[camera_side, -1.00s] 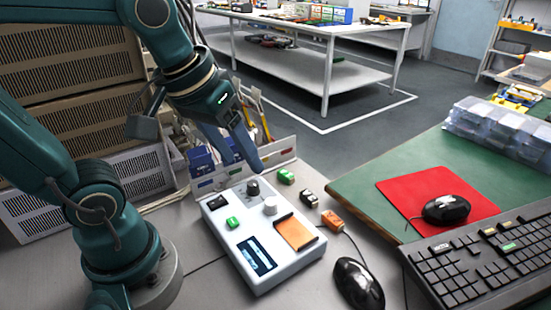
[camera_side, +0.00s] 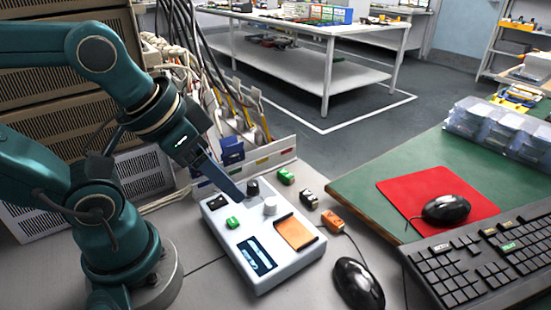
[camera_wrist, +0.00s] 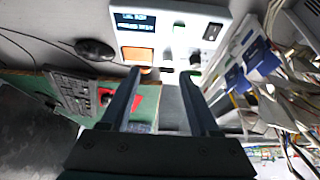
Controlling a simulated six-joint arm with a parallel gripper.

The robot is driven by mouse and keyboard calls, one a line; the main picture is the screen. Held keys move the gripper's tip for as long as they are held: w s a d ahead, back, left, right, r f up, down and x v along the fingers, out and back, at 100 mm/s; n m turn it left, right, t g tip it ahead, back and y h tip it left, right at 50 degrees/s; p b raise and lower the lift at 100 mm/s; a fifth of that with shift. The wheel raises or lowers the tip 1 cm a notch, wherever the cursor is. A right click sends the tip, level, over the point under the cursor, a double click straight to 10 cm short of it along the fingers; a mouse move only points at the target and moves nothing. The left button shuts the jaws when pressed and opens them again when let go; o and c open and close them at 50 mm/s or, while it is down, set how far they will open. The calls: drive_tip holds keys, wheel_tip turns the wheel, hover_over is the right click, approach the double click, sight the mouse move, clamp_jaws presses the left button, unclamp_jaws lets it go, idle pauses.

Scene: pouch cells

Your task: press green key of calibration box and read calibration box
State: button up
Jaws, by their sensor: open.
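The white calibration box (camera_side: 290,263) lies on the grey bench, with a dark display (camera_side: 257,256) whose light marks are too small to read. Its green key (camera_side: 233,222) is on the left half of the top, near a black switch (camera_side: 217,202). A black knob (camera_side: 253,188), a white knob (camera_side: 270,205) and an orange panel (camera_side: 295,233) are also on it. My gripper (camera_side: 239,194) is over the box's back part, left of the black knob; contact cannot be told. In the wrist view my gripper (camera_wrist: 160,76) is open and empty, with the box (camera_wrist: 165,12) beyond its fingers.
A rack with blue pouches (camera_side: 231,151) and cables stands behind. A keyboard (camera_side: 480,262) is on the right.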

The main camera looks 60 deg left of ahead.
clamp_jaws()
idle(1.9)
